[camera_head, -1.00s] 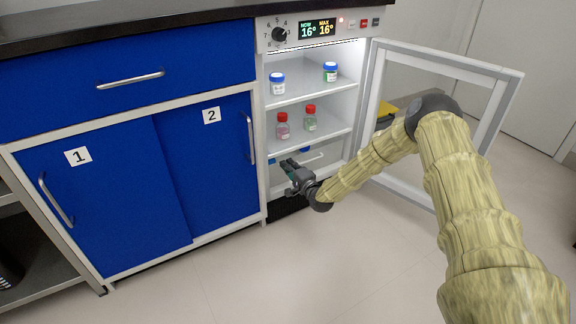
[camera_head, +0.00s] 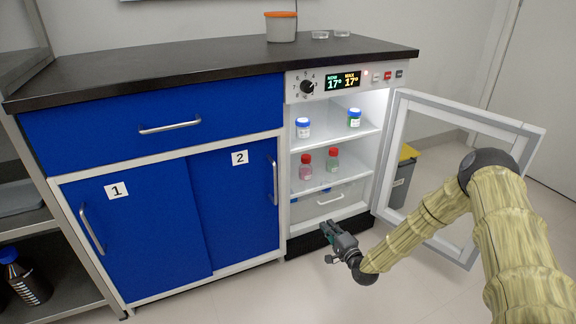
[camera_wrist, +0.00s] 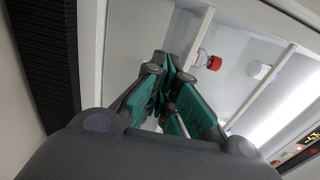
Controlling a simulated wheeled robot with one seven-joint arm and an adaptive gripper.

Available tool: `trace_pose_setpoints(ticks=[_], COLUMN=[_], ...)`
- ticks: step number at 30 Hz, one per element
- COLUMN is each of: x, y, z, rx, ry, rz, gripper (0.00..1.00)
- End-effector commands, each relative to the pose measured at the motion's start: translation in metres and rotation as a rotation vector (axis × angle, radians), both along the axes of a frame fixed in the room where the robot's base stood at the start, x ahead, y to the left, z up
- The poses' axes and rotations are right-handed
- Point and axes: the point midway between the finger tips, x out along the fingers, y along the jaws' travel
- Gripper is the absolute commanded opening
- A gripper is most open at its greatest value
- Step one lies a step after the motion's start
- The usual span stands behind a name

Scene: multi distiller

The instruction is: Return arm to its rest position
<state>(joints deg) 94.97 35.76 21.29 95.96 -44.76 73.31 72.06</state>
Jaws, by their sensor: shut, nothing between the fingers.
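My gripper (camera_head: 331,233) is in front of the lower part of the open fridge, low and just outside it in the head view. In the wrist view its green-padded fingers (camera_wrist: 170,90) are together with nothing between them. My arm reaches in from the right, in front of the open fridge door (camera_head: 460,190). The fridge (camera_head: 378,135) is lit inside.
Two blue-capped bottles (camera_head: 303,128) stand on the upper shelf, two red-capped bottles (camera_head: 305,165) on the shelf below. A drawer (camera_head: 330,200) is at the bottom. Blue cabinets (camera_head: 235,215) stand to the left. A grey bin (camera_head: 402,180) stands behind the door. Floor in front is clear.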

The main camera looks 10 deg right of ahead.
Motion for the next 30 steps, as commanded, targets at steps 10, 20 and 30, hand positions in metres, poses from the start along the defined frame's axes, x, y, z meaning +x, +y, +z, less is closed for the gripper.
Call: trace_pose_setpoints(ticks=[10, 20, 30], x=[-0.075, -0.243, -0.428], y=[0.079, 0.138, 0.122], z=[-0.056, -0.118, -0.118], rx=[-0.232, -0.663, -1.064], ry=[0.235, 0.58, 0.873], rz=[0.103, 0.375, 0.738], gripper=[0.0, 0.0, 0.0])
